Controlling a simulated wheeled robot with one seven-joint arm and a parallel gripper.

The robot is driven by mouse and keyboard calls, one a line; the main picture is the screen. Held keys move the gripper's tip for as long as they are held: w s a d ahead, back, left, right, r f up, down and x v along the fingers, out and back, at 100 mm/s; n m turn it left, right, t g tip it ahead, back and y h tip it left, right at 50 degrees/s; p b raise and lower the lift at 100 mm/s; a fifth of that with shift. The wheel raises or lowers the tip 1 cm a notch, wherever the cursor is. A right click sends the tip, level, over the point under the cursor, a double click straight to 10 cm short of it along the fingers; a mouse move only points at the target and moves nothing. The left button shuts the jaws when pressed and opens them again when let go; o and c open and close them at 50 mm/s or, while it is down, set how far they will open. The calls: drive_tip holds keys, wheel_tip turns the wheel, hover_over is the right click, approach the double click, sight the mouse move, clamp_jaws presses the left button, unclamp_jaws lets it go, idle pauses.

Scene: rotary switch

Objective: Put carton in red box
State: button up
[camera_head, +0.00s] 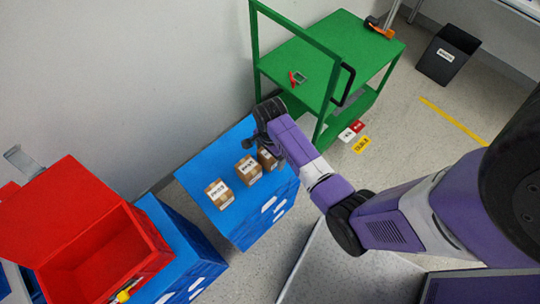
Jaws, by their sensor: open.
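Three small brown cartons with white labels stand in a row on a blue surface (212,163): a left carton (219,195), a middle carton (249,171) and a right carton (266,160). My gripper (257,141) is above and just behind the right carton, and my arm hides part of that carton. The gripper is open and looks empty; whether it touches the carton is hard to tell. The red box (150,243) is at the lower left, with its lid raised. The visible part of its inside looks empty.
A yellow-and-black item (124,295) is at the red box's front edge. A green cart (325,60) with a black handle stands behind my arm. A dark bin (447,57) is at the back right. A wall runs behind the blue surface.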

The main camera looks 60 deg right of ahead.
drive_tip(key=c, duration=1.8)
drive_tip(key=shift+c, duration=0.2)
drive_tip(key=shift+r, duration=0.15)
wheel_tip(320, 180, up, 20)
drive_tip(key=p, duration=0.4)
